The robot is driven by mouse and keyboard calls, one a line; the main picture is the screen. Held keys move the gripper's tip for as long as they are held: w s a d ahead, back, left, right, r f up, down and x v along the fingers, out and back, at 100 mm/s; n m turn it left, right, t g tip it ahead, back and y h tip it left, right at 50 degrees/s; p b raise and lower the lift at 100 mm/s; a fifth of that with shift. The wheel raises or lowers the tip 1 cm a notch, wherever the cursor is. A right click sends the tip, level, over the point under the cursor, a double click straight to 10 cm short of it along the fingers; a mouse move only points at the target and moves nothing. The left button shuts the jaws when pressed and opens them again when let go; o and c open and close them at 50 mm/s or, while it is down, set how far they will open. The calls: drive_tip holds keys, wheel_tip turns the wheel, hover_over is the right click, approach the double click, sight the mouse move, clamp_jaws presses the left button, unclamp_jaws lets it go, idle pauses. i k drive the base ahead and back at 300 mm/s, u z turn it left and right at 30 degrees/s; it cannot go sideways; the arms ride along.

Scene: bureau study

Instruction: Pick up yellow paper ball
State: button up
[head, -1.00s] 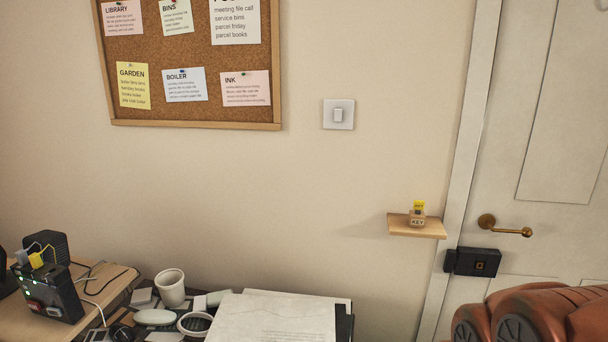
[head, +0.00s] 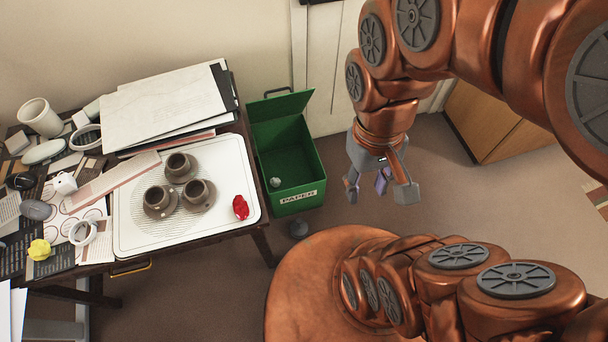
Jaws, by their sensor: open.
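The yellow paper ball (head: 39,250) is a crumpled lump near the front left edge of the cluttered desk, on dark papers. It lies left of a white tape roll (head: 83,233). My gripper (head: 379,188) hangs from my copper arm at the right of the head view, over the floor, pointing down. Its fingers are spread and nothing is between them. It is far to the right of the yellow ball, beyond the tray and the green bin.
A white tray (head: 225,222) holds several brown cups on saucers and a red crumpled ball (head: 240,207). A stack of papers (head: 160,105) lies behind. The green paper bin (head: 312,157) stands right of the desk (head: 262,243). A white mug (head: 40,117) is at back left.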

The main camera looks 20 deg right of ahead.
sight(40, 250)
drive_tip(key=k, duration=0.85)
drive_tip(key=u, duration=0.35)
